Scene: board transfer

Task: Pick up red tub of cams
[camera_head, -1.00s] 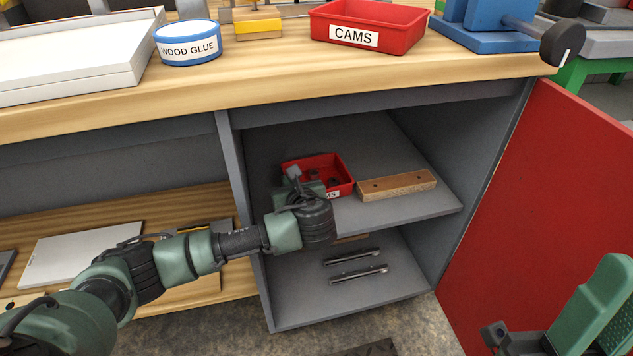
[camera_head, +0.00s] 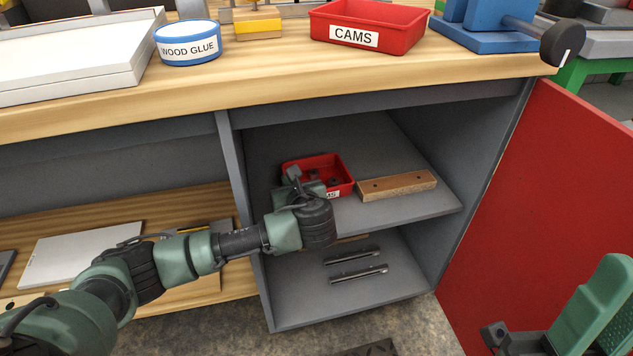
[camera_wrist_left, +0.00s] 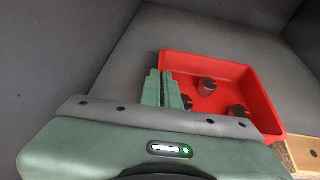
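The red tub of cams (camera_head: 341,165) sits on the upper shelf inside the open cabinet, with several dark cams in it. Its label is mostly hidden behind my left gripper in the head view. The tub also shows in the left wrist view (camera_wrist_left: 225,68). My left gripper (camera_head: 294,178) is at the tub's left side. In the left wrist view its fingers (camera_wrist_left: 162,88) are close together, on either side of the tub's left wall, and look shut on it.
A wooden block (camera_head: 397,186) lies right of the tub on the same shelf. Metal bars (camera_head: 358,273) lie on the lower shelf. Another red CAMS tub (camera_head: 368,25) and a wood glue tin (camera_head: 187,43) stand on the bench top. The red cabinet door (camera_head: 545,210) is open at right.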

